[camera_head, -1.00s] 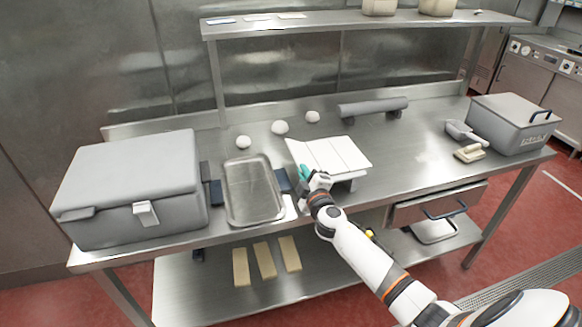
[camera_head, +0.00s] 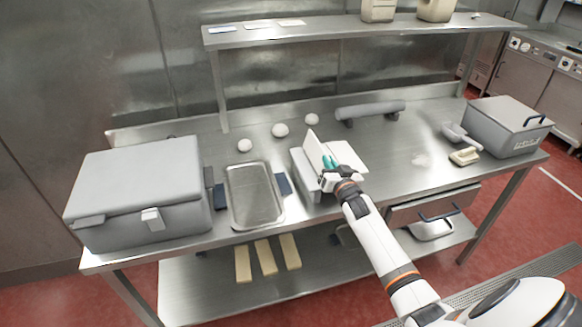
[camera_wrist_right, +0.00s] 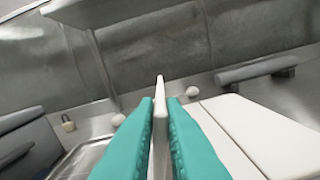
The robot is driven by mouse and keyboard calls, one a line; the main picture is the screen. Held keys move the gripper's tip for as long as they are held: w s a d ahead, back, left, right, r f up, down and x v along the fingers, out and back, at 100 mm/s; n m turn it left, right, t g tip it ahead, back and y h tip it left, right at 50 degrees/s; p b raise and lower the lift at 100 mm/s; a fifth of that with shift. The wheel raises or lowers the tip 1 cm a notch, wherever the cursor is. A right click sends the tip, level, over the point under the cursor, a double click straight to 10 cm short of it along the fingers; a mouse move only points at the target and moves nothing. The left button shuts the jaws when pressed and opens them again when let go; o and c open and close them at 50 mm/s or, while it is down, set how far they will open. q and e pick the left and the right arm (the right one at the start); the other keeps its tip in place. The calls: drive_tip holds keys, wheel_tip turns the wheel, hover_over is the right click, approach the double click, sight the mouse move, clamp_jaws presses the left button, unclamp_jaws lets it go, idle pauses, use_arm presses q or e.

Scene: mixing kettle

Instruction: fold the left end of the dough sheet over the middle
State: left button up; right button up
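The white dough sheet (camera_head: 348,157) lies on a low grey stand (camera_head: 300,178) on the steel table. Its left end (camera_head: 314,150) stands up at a steep angle, while the middle and right parts lie flat. My right gripper (camera_head: 328,164) is at this raised end. In the right wrist view, the teal fingers (camera_wrist_right: 160,135) are on both sides of the upright left end (camera_wrist_right: 159,100), which shows edge-on and appears pinched between them. The flat part of the sheet (camera_wrist_right: 245,130) is to the right there. My left gripper is in neither view.
An empty metal tray (camera_head: 232,200) and a large grey box (camera_head: 135,195) are left of the stand. Dough balls (camera_head: 280,130) and a grey rolling pin (camera_head: 370,110) lie behind it. A scoop (camera_head: 455,133) and a lidded bin (camera_head: 505,125) are at the right.

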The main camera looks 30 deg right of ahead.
drive_tip(key=o, duration=0.5)
drive_tip(key=shift+a, duration=0.1)
drive_tip(key=shift+c, duration=0.2)
drive_tip(key=shift+s+a+p, duration=0.1)
drive_tip(key=shift+s+p, duration=0.2)
drive_tip(key=shift+p, duration=0.05)
drive_tip(key=p+v, duration=0.3)
drive_tip(key=v, duration=0.3)
drive_tip(key=shift+s+p, duration=0.2)
drive_tip(key=shift+p, duration=0.15)
drive_tip(key=shift+f, duration=0.1)
